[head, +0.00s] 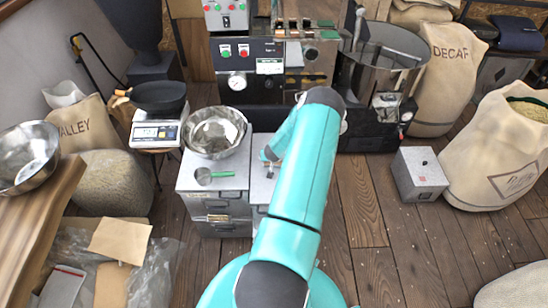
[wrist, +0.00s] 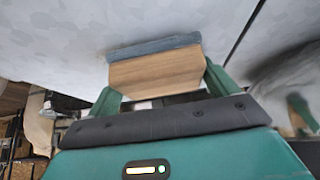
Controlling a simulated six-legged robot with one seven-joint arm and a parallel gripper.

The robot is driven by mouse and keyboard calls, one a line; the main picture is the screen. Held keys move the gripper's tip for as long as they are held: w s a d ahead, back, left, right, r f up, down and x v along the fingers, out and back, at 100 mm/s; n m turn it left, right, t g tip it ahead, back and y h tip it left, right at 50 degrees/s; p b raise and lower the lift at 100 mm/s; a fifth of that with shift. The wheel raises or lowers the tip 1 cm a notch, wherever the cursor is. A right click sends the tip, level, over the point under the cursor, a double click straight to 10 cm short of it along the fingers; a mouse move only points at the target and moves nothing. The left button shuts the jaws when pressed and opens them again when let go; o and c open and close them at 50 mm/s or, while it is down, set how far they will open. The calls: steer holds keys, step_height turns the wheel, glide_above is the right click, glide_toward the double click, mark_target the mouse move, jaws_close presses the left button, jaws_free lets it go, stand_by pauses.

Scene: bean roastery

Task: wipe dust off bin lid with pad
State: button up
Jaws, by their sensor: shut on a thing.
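The pad is a wooden block with a blue-grey face (wrist: 155,72). My gripper (wrist: 163,82) is shut on it, one green finger at each end of the wood. In the head view my gripper (head: 268,157) is over the right-hand grey bin, and my arm hides most of it and the pad. The bin lid (head: 262,188) is a flat grey top, partly covered by my arm. In the wrist view the mottled pale lid (wrist: 60,40) fills the top, and the pad's blue-grey face lies against it or very close. I cannot tell dust from the lid's mottling.
A dark machine (head: 252,85) stands behind. A grey box (head: 419,173) and sacks are at right. The plank floor (head: 375,225) right of my arm is clear.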

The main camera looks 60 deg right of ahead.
steer(key=shift+f, duration=0.6)
steer(key=shift+s, duration=0.1)
steer(key=shift+s+d+r, duration=0.1)
steer(key=shift+s+d, duration=0.35)
steer(key=shift+s, duration=0.3)
steer(key=shift+s+d, duration=0.4)
steer(key=shift+s, duration=0.35)
steer(key=shift+s+d, duration=0.45)
steer(key=shift+s, duration=0.4)
steer(key=shift+s+d, duration=0.4)
steer(key=shift+s, duration=0.45)
steer(key=shift+w, duration=0.1)
steer(key=shift+w+a+f, duration=0.1)
steer(key=shift+w+a, duration=0.5)
steer(key=shift+w, duration=0.5)
steer(key=shift+w+a+f, duration=0.1)
steer(key=shift+w+a, duration=0.5)
steer(key=shift+w, duration=0.45)
steer(key=shift+w+a, duration=0.6)
steer(key=shift+w, duration=0.5)
